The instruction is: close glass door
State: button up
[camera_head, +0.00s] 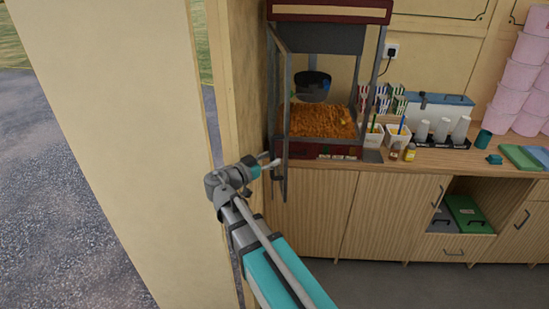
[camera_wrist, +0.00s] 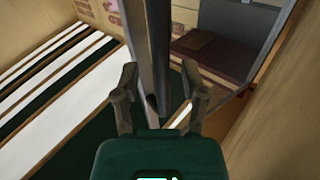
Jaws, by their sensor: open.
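The glass door (camera_head: 285,110) of the popcorn machine (camera_head: 318,149) stands open at the machine's left, its dark metal frame swung out toward me. Popcorn (camera_head: 320,120) fills the bottom of the machine. My gripper (camera_head: 272,164) is at the door's lower part, close to its frame. In the wrist view, my gripper (camera_wrist: 160,92) is open. A dark upright bar of the door frame (camera_wrist: 150,50) shows between its two fingers. I cannot tell whether a finger touches it.
A cream wall panel (camera_head: 110,130) stands close on the left of my arm. The wooden counter (camera_head: 480,160) holds paper tubs (camera_head: 398,135), bottles (camera_head: 410,152), stacked cups (camera_head: 441,130) and a blue-grey box (camera_head: 440,107). The floor (camera_head: 400,285) in front of the cabinets is clear.

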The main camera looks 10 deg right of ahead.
jog(key=shift+w+d, duration=0.3)
jog(key=shift+d, duration=0.2)
